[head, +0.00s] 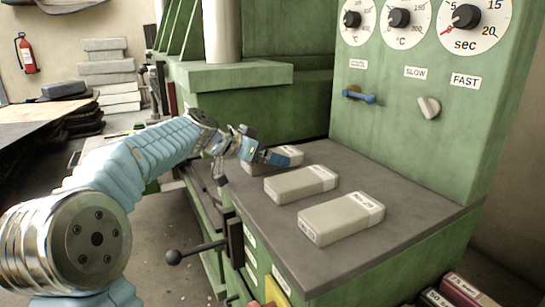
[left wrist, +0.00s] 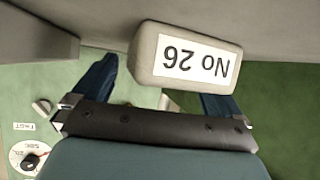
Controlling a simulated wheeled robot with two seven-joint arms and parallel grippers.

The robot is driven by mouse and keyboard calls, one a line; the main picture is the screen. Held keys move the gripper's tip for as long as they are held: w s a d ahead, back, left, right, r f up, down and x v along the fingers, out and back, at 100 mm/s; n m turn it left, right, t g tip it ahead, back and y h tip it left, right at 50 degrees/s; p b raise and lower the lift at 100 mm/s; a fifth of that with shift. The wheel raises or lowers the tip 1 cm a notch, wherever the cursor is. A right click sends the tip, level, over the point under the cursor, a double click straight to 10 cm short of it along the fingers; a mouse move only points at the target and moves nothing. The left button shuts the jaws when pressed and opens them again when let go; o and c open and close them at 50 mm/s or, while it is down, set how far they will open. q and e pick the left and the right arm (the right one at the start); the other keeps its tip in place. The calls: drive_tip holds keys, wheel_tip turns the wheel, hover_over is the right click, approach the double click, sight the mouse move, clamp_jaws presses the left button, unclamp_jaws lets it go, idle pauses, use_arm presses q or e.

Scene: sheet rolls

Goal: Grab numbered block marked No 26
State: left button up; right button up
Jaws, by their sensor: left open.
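The block marked No 26 (left wrist: 185,55) is beige, with its white label upside down in the left wrist view. It sits at the open end of my left gripper, with one blue finger on each side; I cannot tell whether they touch it. In the head view my left gripper (head: 266,157) is open at the far block (head: 285,158), which it partly covers; this appears to be the No 26 block. A middle block (head: 300,184) and a near block (head: 341,218) lie flat, their labels too small to read surely. My right gripper is not in view.
The blocks lie on a grey worktop (head: 420,213) of a green machine. A green control panel (head: 420,100) with dials, a blue lever (head: 359,95) and a pale knob (head: 429,107) rises behind. A black ball handle (head: 174,257) sticks out at the front left.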

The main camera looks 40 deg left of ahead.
use_arm(q)
drive_tip(key=shift+w+f, duration=0.1)
drive_tip(key=shift+w, duration=0.05)
drive_tip(key=c, duration=1.1)
drive_tip(key=shift+c, duration=1.1)
